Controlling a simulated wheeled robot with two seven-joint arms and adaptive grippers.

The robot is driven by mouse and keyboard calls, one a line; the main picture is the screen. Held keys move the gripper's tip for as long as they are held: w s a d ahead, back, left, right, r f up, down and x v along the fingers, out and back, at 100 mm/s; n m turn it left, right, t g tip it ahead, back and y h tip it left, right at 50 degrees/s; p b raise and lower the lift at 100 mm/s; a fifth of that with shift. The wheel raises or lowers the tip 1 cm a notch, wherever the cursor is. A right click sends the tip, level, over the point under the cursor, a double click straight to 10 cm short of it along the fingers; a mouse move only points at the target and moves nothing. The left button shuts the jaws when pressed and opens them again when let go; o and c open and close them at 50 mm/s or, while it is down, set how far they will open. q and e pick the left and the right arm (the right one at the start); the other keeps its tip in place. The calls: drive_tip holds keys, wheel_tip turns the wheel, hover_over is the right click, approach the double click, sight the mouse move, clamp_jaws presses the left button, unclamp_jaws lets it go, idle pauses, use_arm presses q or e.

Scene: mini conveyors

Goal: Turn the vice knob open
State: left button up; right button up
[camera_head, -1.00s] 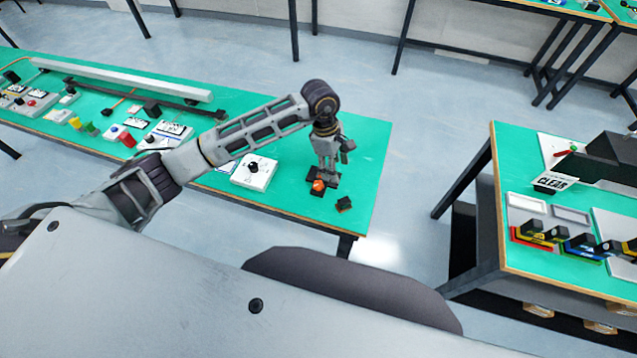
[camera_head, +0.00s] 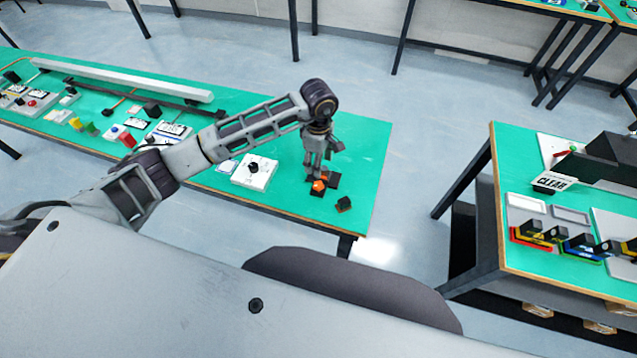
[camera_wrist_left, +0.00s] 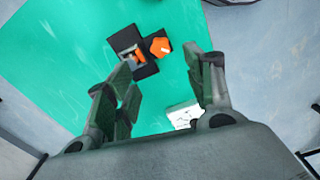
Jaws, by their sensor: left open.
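The vice is a small black block (camera_wrist_left: 124,41) with an orange part inside, on the green table. Its orange knob (camera_wrist_left: 160,47) has a pale mark and sits on the vice's right side in the left wrist view. In the head view the knob (camera_head: 320,186) shows just below my left gripper (camera_head: 321,162). My left gripper (camera_wrist_left: 166,68) is open and empty, its fingers spread to either side of the picture. The knob lies beyond the fingertips, apart from them as far as I can see. My right gripper is not in view.
A white box with a black knob (camera_head: 254,170) stands left of the gripper. A small black block (camera_head: 344,204) lies near the table's front edge. Several panels and a conveyor (camera_head: 130,80) fill the left of the table. Another table (camera_head: 520,250) stands at right.

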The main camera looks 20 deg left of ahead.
sight(318, 184)
use_arm(q)
wheel_tip(318, 184, down, 12)
drive_tip(key=shift+f+p, duration=0.1)
drive_tip(key=shift+p, duration=0.6)
drive_tip(key=shift+c, duration=0.2)
drive_tip(key=c, duration=1)
